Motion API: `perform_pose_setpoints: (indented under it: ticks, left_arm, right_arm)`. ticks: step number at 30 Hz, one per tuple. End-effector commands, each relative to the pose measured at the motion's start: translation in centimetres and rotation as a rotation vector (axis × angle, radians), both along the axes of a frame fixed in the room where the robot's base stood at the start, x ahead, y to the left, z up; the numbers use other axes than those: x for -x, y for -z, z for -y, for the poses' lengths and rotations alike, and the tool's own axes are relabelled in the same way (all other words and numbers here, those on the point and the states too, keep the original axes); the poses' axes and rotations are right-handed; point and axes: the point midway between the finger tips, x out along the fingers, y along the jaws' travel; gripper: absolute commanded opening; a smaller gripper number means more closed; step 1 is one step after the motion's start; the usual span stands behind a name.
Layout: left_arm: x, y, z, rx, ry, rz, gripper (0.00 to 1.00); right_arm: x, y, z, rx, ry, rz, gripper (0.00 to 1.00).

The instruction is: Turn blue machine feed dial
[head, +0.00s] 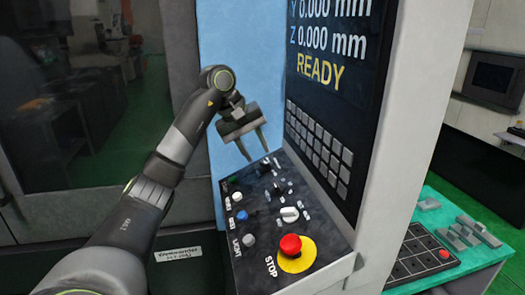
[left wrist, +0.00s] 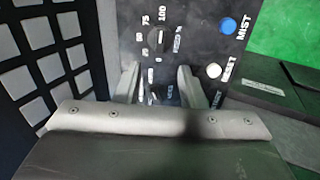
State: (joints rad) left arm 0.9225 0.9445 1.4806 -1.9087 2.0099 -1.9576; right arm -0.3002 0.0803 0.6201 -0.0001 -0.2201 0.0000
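The blue machine's sloped black control panel (head: 233,262) stands right of centre in the head view. The feed dial (left wrist: 157,38) is a small black knob with a white pointer, ringed by numbers up to 100, in the left wrist view; it appears as a dark knob (head: 278,188) in the head view. My left gripper (head: 254,152) is open and empty above the far end of the panel. In the left wrist view its fingers (left wrist: 158,69) frame a second black knob (left wrist: 160,92), with the feed dial just beyond the tips. I cannot tell whether anything is touched.
Near the dials are a blue mist button (left wrist: 228,26), a white reset button (left wrist: 214,71), a white rotary switch (head: 290,214) and a red stop button (head: 290,244). The upright screen and keypad (head: 318,143) rise close on the right. A green table (head: 440,190) stands farther right.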

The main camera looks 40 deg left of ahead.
Motion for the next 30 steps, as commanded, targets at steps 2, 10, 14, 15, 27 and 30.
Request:
perform_pose_setpoints:
  ticks: [2,10,14,15,27,30]
  left_arm:
    - [0.5,-1.9,-0.5,-0.001,-0.001,0.0,0.36]
    - [1.6,-4.8,-1.4,-0.001,0.0,0.001,0.36]
    - [1.9,-5.3,-1.6,0.0,0.0,0.0,0.36]
    - [1.9,-5.4,-1.6,0.0,0.0,0.0,0.36]
    - [1.9,-5.4,-1.6,0.0,0.0,0.0,0.36]
    - [1.9,-5.4,-1.6,0.0,0.0,0.0,0.36]
  right_arm:
    - [0.0,-1.6,0.0,0.0,0.0,0.0,0.36]
    - [0.0,-3.6,0.0,0.0,0.0,0.0,0.36]
    - [0.0,-3.9,0.0,0.0,0.0,0.0,0.36]
    - [0.0,-3.9,0.0,0.0,0.0,0.0,0.36]
    - [0.0,-3.9,0.0,0.0,0.0,0.0,0.36]
    - [0.0,-3.9,0.0,0.0,0.0,0.0,0.36]
